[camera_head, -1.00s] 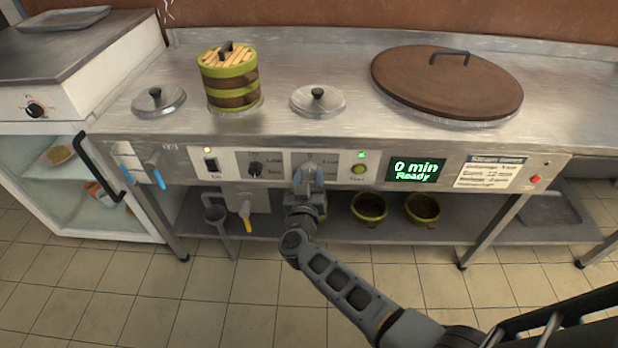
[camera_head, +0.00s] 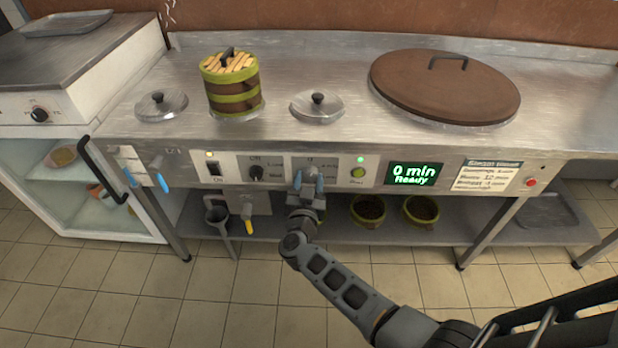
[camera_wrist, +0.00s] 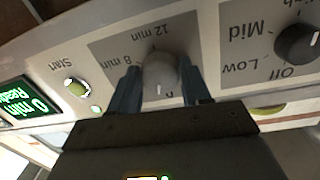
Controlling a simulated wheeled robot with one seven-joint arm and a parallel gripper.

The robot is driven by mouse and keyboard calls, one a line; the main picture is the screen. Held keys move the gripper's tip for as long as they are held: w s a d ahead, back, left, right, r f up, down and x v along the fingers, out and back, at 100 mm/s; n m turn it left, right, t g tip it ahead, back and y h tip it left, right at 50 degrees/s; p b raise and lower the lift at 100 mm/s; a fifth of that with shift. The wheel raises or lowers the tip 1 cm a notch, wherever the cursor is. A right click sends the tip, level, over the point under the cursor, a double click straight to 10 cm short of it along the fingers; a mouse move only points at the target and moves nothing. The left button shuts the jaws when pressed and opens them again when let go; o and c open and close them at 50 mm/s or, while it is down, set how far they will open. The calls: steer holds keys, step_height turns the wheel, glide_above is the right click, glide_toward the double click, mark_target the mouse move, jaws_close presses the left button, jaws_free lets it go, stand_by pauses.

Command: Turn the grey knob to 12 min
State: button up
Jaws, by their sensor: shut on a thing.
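The grey knob (camera_wrist: 160,72) sits on a grey plate marked with 8 min and 12 min, which appears upside down in the wrist view. A small dark mark on the knob points toward the picture's bottom, away from the 12 min label. My gripper (camera_wrist: 160,90) is shut on the knob, with one blue-grey finger on each side. In the head view my gripper (camera_head: 308,182) covers the knob on the front panel. The green display (camera_head: 412,174) reads 0 min, Ready.
A black Off-Low-Mid knob (camera_wrist: 298,44) is close beside the grey plate. The green Start button (camera_wrist: 76,87) is on the other side. Bowls (camera_head: 368,210) stand on the shelf below.

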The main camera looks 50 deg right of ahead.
steer(key=m+p, duration=0.1)
steer(key=m, duration=0.3)
steer(key=shift+r+y, duration=0.1)
steer(key=shift+y, duration=0.2)
steer(key=m+p, duration=0.1)
steer(key=m, duration=0.6)
steer(key=m+b, duration=0.1)
steer(key=m, duration=0.3)
steer(key=shift+m+t+y+b, duration=0.3)
steer(key=shift+t+y+b, duration=0.05)
steer(key=shift+t+y, duration=0.05)
steer(key=m+b, duration=0.1)
steer(key=m, duration=0.2)
steer(key=shift+b, duration=0.3)
steer(key=m+b, duration=0.3)
steer(key=m, duration=0.1)
steer(key=shift+m+t, duration=0.3)
steer(key=shift+m, duration=0.1)
steer(key=m+b, duration=0.4)
steer(key=shift+s+m+t, duration=0.1)
steer(key=shift+m+t, duration=0.2)
steer(key=shift+m, duration=0.1)
steer(key=shift+r+m+b, duration=0.1)
steer(key=shift+m+b, duration=0.8)
steer(key=shift+m, duration=0.3)
steer(key=shift+r+m, duration=0.1)
steer(key=shift+m, duration=0.2)
